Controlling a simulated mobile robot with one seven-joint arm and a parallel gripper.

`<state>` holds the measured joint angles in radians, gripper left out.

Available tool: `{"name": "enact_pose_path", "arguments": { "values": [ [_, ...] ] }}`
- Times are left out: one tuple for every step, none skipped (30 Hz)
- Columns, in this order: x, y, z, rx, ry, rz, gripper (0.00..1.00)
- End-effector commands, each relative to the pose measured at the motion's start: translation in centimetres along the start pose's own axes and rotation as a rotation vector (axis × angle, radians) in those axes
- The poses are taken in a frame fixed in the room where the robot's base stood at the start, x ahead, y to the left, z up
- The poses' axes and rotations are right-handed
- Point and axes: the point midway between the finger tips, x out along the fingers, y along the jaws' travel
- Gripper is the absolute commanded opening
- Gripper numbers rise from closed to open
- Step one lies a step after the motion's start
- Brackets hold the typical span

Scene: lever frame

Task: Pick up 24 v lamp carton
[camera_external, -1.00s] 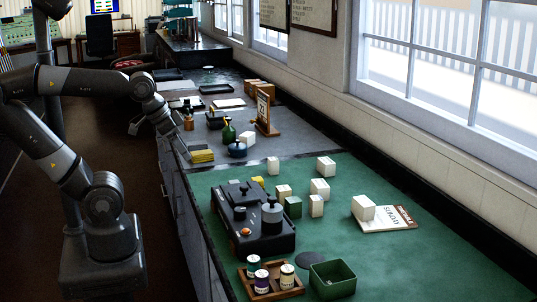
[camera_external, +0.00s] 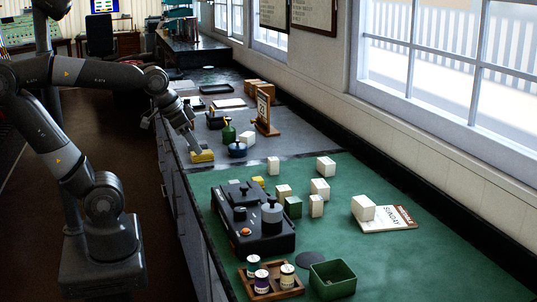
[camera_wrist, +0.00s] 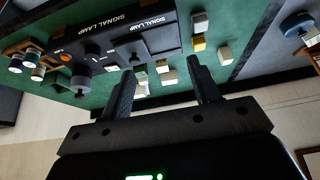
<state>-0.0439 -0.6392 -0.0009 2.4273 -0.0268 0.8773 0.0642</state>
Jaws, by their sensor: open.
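Several small cartons stand on the green mat in the external view: white ones such as the back carton (camera_external: 273,165), the right-hand carton (camera_external: 325,167) and the carton on the calendar sheet (camera_external: 362,208), plus a green one (camera_external: 293,207). I cannot read any label, so I cannot tell which is the 24 V lamp carton. In the wrist view my gripper (camera_wrist: 160,82) is open, with nothing held; several cartons, including a white one (camera_wrist: 224,54), show beyond the fingers.
A black signal lamp box (camera_external: 252,218) stands left of the cartons. A wooden spool tray (camera_external: 270,281) and green bin (camera_external: 333,280) are at the front. A yellow block (camera_external: 201,156), blue pot (camera_external: 237,149) and calendar stand (camera_external: 265,112) are behind. The right mat is mostly clear.

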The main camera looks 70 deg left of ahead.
Motion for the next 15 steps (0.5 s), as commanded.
{"name": "enact_pose_path", "arguments": {
  "values": [
    [0.6,-0.5,-1.4,-0.002,-0.011,-0.001,0.56],
    [0.9,-0.8,-2.3,0.0,-0.015,-0.001,0.56],
    [1.3,-1.2,-3.4,0.002,-0.021,0.0,0.56],
    [1.7,-1.5,-4.3,0.004,-0.024,0.001,0.56],
    [2.1,-1.9,-5.1,0.004,-0.027,0.001,0.56],
    [2.7,-2.4,-6.2,0.007,-0.031,0.002,0.56],
    [3.1,-2.8,-7.0,0.009,-0.035,0.002,0.56],
    [3.6,-3.3,-7.8,0.01,-0.038,0.003,0.56],
    [4.3,-3.9,-8.8,0.012,-0.042,0.004,0.56],
    [4.9,-4.4,-9.6,0.012,-0.044,0.004,0.56],
    [5.5,-4.9,-10.3,0.014,-0.047,0.004,0.56],
    [6.2,-5.5,-11.3,0.015,-0.051,0.006,0.56],
    [6.9,-6.1,-12.0,0.015,-0.054,0.006,0.56],
    [7.5,-6.7,-12.7,0.016,-0.057,0.007,0.56],
    [8.4,-7.5,-13.6,0.017,-0.059,0.007,0.56]
  ]
}}
